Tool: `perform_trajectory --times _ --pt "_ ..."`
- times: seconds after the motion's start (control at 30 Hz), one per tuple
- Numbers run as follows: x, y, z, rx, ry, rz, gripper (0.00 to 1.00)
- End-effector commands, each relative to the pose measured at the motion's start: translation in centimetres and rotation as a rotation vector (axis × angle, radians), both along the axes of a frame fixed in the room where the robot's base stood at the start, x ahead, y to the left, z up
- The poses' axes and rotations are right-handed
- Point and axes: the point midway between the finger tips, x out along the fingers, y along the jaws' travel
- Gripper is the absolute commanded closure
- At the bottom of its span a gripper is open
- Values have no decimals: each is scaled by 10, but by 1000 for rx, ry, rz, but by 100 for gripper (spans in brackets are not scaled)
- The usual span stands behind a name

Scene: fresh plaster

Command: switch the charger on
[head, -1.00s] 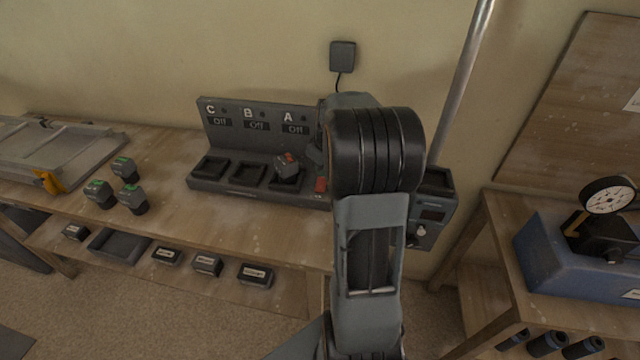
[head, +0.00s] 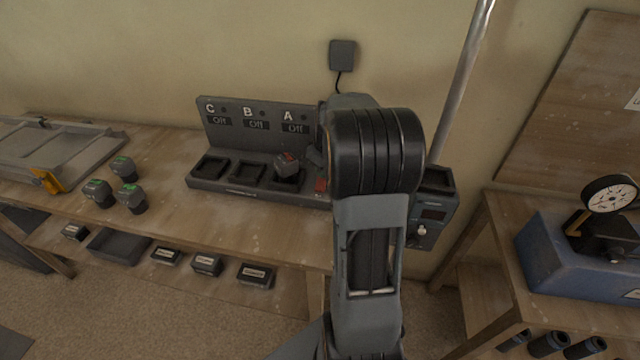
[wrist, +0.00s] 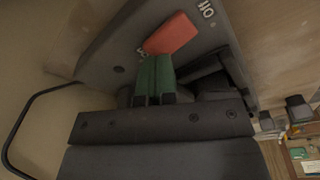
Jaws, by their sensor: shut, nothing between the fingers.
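The dark grey charger (head: 262,192) stands on the bench against the wall, with bays marked C, B and A, each display reading Off. Its red switch (head: 321,185) is at the right end of its base, beside my arm. In the wrist view the red switch (wrist: 171,34) lies between an Off label and a second label that is partly covered. My gripper (wrist: 154,60) is shut and empty, its green fingertips at the switch's near edge; whether they touch it I cannot tell. In the head view my arm hides most of the gripper. A battery (head: 287,166) with a red mark sits in bay A.
Several green-marked batteries (head: 131,197) stand on the bench at left, near a grey tray-like fixture (head: 75,150). A grey box with a knob (head: 432,215) is right of my arm. A wall adapter (head: 342,56) hangs above.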

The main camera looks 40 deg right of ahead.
Motion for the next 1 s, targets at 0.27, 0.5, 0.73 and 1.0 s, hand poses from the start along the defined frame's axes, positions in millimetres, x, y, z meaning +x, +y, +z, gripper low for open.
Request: perform_trajectory --times 0.27,0.5,0.73,1.0 --pt "0 0 -5 0 0 0 100" --pt "0 0 -9 0 0 0 100" --pt "0 0 -12 0 0 0 100" --pt "0 0 -16 0 0 0 100"
